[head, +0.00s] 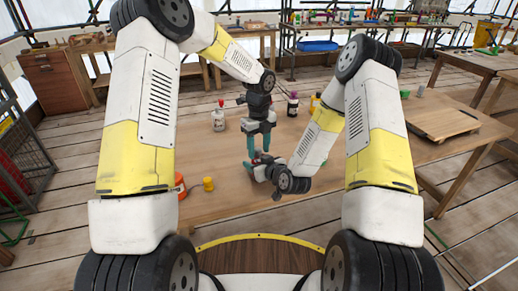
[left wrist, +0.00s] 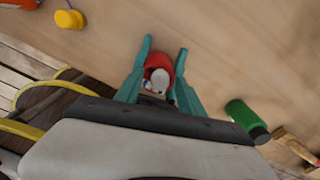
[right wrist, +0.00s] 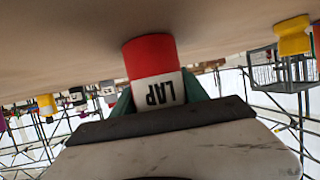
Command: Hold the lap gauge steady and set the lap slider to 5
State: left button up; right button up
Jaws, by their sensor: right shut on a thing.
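The lap gauge (right wrist: 153,77) is red and white with "LAP" printed on its white part, upside down in the right wrist view. My right gripper (right wrist: 158,100) is shut on it, lying low and level over the table. The gauge's red end (left wrist: 157,63) also shows in the left wrist view, with a pale rounded part on it. My left gripper (head: 258,156) points down over the gauge, its teal fingers (left wrist: 165,46) apart on either side of the red end. I cannot tell whether they touch it. The slider and its setting cannot be made out.
The wooden table (head: 225,205) has a yellow knob-like piece (head: 208,184) and an orange-red object (head: 180,186) at left. A green bottle (left wrist: 242,114) lies near the left gripper.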

aim_at(259, 149)
pick_arm(q)
notch_tip(259, 149, up, 12)
dwell(0.7)
pick_arm(e)
jog(key=o, duration=1.6)
jog(key=shift+s, duration=0.1)
